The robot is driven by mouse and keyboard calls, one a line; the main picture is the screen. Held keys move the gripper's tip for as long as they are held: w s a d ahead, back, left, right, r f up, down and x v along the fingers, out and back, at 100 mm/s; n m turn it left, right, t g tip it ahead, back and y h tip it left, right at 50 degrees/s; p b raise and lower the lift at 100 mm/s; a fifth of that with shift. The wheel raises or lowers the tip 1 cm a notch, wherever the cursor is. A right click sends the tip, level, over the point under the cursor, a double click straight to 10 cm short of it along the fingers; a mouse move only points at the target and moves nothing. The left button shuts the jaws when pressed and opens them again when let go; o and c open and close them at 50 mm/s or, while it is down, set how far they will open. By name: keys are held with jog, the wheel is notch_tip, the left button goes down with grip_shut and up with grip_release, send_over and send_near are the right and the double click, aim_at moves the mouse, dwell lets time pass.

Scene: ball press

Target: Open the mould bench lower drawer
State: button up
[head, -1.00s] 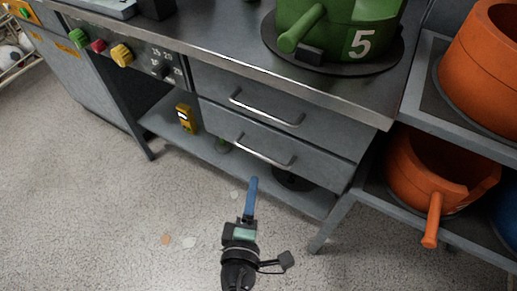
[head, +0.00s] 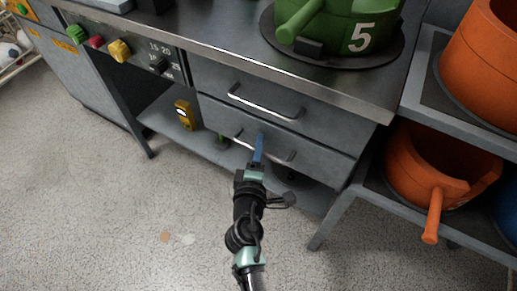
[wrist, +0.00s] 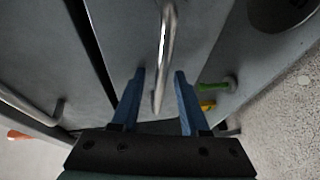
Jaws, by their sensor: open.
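The mould bench (head: 365,98) has two grey drawers, one above the other, each with a metal bar handle. The lower drawer (head: 320,158) looks shut, and so does the upper drawer (head: 215,78). My gripper (head: 259,137) is open with blue fingers, in front of the lower drawer's handle (head: 283,160), and hides part of it. In the wrist view the handle (wrist: 165,50) runs down between the two open fingers (wrist: 160,78), with one finger on each side. I cannot tell whether either finger touches it.
A yellow device (head: 183,115) and a green-topped item stand on the bench's lower shelf. A green mould marked 5 (head: 345,35) sits on the bench top. Orange moulds (head: 425,170) stand on the rack at right.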

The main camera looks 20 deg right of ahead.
grip_shut()
dwell(1.4)
